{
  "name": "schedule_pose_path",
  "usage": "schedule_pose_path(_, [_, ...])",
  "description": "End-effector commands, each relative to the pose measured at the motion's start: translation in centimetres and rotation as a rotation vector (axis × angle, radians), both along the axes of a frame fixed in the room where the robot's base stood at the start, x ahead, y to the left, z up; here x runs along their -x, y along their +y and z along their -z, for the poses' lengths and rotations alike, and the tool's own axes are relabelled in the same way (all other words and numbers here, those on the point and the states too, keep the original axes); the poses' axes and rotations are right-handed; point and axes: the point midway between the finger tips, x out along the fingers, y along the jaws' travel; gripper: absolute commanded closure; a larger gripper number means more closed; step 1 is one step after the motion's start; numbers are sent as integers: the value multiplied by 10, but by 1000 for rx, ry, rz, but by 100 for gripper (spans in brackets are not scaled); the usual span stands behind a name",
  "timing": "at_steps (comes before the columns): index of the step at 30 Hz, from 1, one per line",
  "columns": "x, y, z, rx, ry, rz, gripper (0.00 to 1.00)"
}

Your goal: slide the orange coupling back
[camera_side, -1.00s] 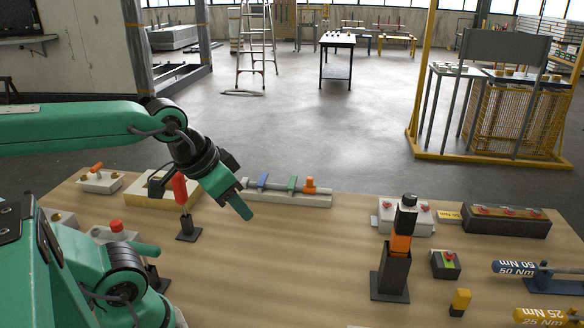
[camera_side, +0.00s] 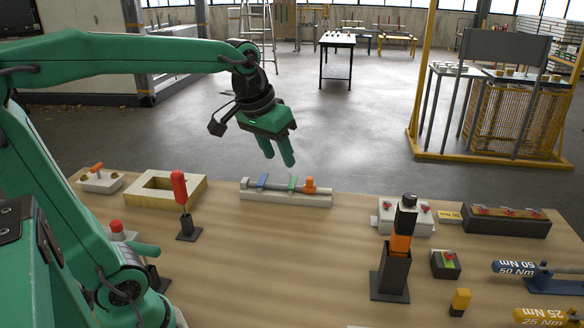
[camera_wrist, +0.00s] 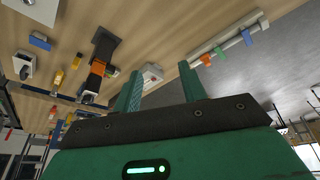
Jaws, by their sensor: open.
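The orange coupling (camera_side: 310,186) sits at the right end of a grey rod on a long pale base (camera_side: 285,200) at the table's back edge. A green piece (camera_side: 292,184) and a blue piece (camera_side: 262,181) sit on the rod to its left. My gripper (camera_side: 279,161) is open and empty, pointing down, in the air above the rod and left of the coupling. In the wrist view the orange coupling (camera_wrist: 206,60) shows just right of my fingers (camera_wrist: 160,72), with the green and blue pieces beyond it.
A red-handled tool (camera_side: 180,190) stands upright front left, beside a wooden frame (camera_side: 166,189). A black holder with an orange-banded tool (camera_side: 397,255) stands right of centre. A box with red knobs (camera_side: 404,218) is right of the base. The table middle is clear.

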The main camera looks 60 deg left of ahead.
Motion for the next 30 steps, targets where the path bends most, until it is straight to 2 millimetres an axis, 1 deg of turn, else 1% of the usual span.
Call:
schedule_pose_path(1, [-11, 5, -1, 5, 14, -18, 58])
schedule_pose_path(6, [-46, 20, -4, 19, 49, -76, 58])
schedule_pose_path(14, [-98, 47, 2, 41, 104, -165, 58])
schedule_pose_path(18, [-125, 64, 11, 53, 133, -213, 58])
schedule_pose_path(23, [-154, 84, 24, 67, 166, -269, 58])
schedule_pose_path(30, [-191, 117, 53, 87, 215, -353, 58])
